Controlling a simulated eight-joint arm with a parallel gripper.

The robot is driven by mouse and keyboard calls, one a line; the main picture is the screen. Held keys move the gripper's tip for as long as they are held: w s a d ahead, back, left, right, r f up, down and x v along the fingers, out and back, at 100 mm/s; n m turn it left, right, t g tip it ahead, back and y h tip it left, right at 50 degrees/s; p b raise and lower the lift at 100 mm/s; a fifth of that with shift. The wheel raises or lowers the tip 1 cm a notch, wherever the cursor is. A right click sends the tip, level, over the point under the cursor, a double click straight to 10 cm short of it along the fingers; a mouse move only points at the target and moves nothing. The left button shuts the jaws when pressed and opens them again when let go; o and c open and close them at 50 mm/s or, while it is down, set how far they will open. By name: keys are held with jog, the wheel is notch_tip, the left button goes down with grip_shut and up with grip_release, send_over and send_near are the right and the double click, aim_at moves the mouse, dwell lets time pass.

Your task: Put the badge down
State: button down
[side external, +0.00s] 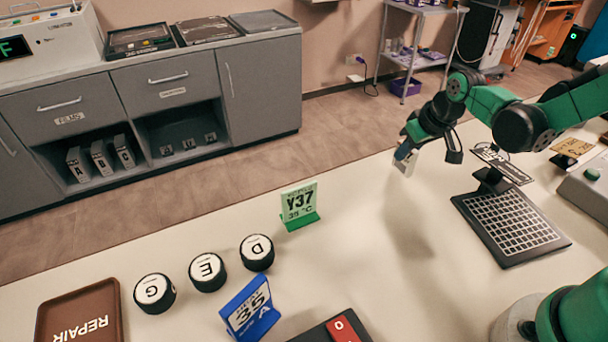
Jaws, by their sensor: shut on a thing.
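My gripper (420,143) is in the upper right of the side external view, above the white table near its back edge. It is shut on a small pale, flat thing, which looks like the badge (404,161). The badge hangs from the fingers, tilted. Its face is too small to read, and part of it is hidden by the fingers. A soft shadow lies on the table below, and the badge looks clear of the top.
A keyboard-like panel (510,225) lies to the right of my gripper. A green sign (299,206), a blue sign (249,308), several black knobs (207,271) and a brown REPAIR tray (112,306) stand to the left. The table's middle is clear.

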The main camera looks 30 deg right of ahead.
jog(key=shift+f, duration=0.65)
jog(key=shift+f, duration=0.15)
jog(key=c, duration=0.8)
grip_release()
jog(key=v, duration=1.2)
jog(key=s+a+t, duration=0.1)
jog(key=s+a, duration=0.1)
jog(key=s+a+t, duration=0.1)
jog(key=s+a, duration=0.1)
jog(key=a, duration=0.1)
jog(key=shift+s+t, duration=0.3)
